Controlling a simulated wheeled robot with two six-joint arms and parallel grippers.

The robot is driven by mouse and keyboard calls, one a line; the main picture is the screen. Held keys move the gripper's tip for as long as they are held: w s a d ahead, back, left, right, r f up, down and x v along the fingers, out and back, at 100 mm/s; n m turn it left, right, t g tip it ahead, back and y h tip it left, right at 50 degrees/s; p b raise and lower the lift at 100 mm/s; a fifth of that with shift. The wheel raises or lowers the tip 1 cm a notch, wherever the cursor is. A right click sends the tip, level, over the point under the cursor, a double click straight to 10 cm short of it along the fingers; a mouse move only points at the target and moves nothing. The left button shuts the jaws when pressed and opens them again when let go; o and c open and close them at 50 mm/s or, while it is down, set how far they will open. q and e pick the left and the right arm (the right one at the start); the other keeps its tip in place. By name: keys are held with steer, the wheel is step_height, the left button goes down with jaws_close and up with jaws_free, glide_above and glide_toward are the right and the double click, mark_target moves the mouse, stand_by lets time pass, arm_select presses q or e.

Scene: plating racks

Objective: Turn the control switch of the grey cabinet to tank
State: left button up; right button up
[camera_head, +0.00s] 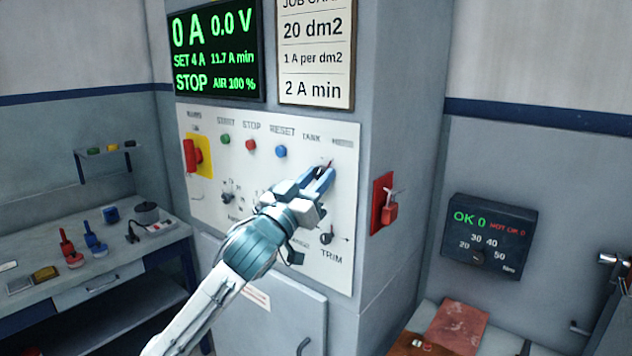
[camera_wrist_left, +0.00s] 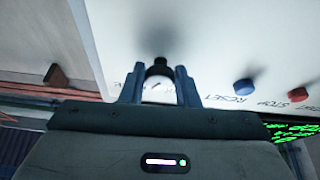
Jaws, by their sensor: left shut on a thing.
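The grey cabinet (camera_head: 399,150) stands in the middle of the head view, with a white control panel (camera_head: 345,215) on its front. My left gripper (camera_head: 325,174) reaches to the panel's upper right, below the TANK label (camera_head: 311,138) and another label that is too blurred to read. In the left wrist view its fingers (camera_wrist_left: 159,80) stand on both sides of the black knob of the control switch (camera_wrist_left: 160,68), shut on it. In the head view the gripper mostly hides the switch, and I cannot tell which position it points to. My right gripper is not in view.
Green, red and blue (camera_head: 281,151) buttons sit left of the gripper, and a TRIM knob (camera_head: 326,238) below it. A red lockout box (camera_head: 384,204) is on the cabinet's right side. A workbench (camera_head: 110,262) with tools stands left. A dark meter box (camera_head: 490,238) hangs right.

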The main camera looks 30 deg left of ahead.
arm_select(q)
steer(key=n+y+b, duration=0.1)
steer(key=n+y, duration=0.1)
steer(key=n, duration=0.1)
steer(key=shift+d, duration=0.1)
steer(key=n+y, duration=0.1)
steer(key=n, duration=0.3)
steer(key=shift+d+r+g+y+b, duration=0.1)
steer(key=shift+g+y+b, duration=0.2)
steer(key=shift+y+b, duration=0.1)
steer(key=n+g+y, duration=0.1)
steer(key=n, duration=0.2)
steer(key=shift+n, duration=0.4)
steer(key=shift+d+r+n+g+y+p, duration=0.15)
steer(key=shift+n+g+y, duration=0.2)
steer(key=shift+n, duration=0.65)
steer(key=shift+a+n+g+y+p, duration=0.15)
steer(key=shift+n+y, duration=0.3)
steer(key=shift+n, duration=0.55)
steer(key=shift+d, duration=0.1)
steer(key=o, duration=1)
steer(key=shift+c, duration=0.2)
